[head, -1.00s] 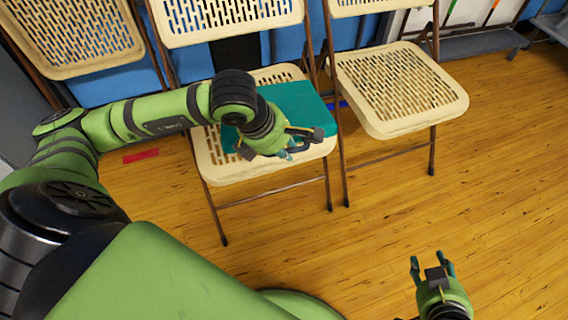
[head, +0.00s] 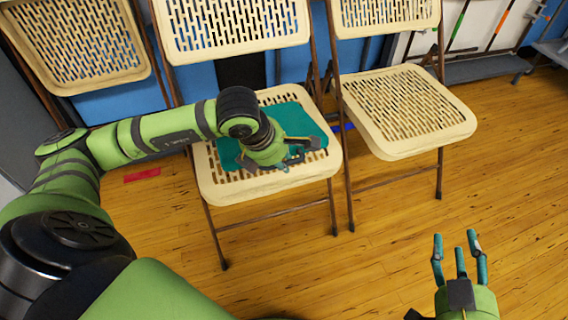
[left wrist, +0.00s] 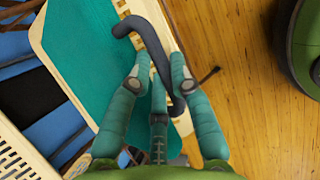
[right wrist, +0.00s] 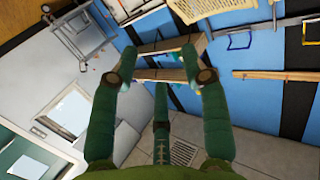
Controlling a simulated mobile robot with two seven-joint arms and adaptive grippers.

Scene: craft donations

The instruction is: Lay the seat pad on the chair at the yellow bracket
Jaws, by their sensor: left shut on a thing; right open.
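The teal seat pad (head: 292,118) lies on or just above the seat of the middle cream folding chair (head: 262,186); I cannot tell if it rests fully on it. It also shows in the left wrist view (left wrist: 85,55). My left gripper (head: 300,152) is over the pad's front part, shut on its dark curved strap (left wrist: 150,45). The arm and gripper hide part of the pad. My right gripper (head: 460,255) is open and empty above the floor. A yellow outline (right wrist: 312,32) shows at the edge of the right wrist view; I cannot tell if it is the bracket.
Another cream chair (head: 405,105) stands empty at right, and a third (head: 75,45) is at the far left. A red strip (head: 141,175) lies on the wooden floor, and a blue strip (head: 343,127) shows between the chairs. The floor at right front is clear.

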